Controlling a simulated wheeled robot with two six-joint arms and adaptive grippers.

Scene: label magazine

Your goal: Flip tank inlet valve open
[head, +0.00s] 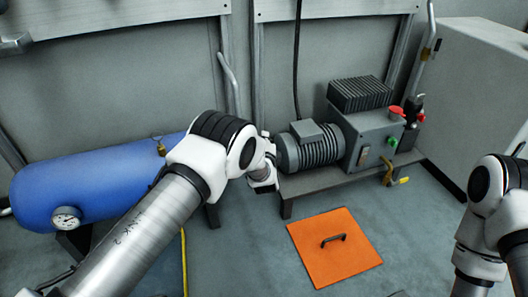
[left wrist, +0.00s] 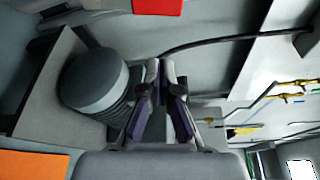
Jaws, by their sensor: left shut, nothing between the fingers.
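The blue tank (head: 95,180) lies at the left of the head view, with a round dial gauge (head: 66,219) on its near end. A small brass-yellow fitting (head: 162,148) shows on top of the tank, partly beside my arm; I cannot tell its handle position. My left gripper (head: 264,180) is in front of the pump motor, apart from the tank. In the left wrist view its fingers (left wrist: 161,68) are together and empty. Yellow-handled fittings (left wrist: 245,131) show at the right there, small and blurred. My right arm enters at the right; its gripper is out of view.
The grey pump motor (head: 312,148) stands on a low bench, with a red knob (head: 397,111) and a yellow lever (head: 389,172) at its right. An orange floor hatch (head: 318,262) lies in front. A grey cabinet (head: 472,95) stands at the right.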

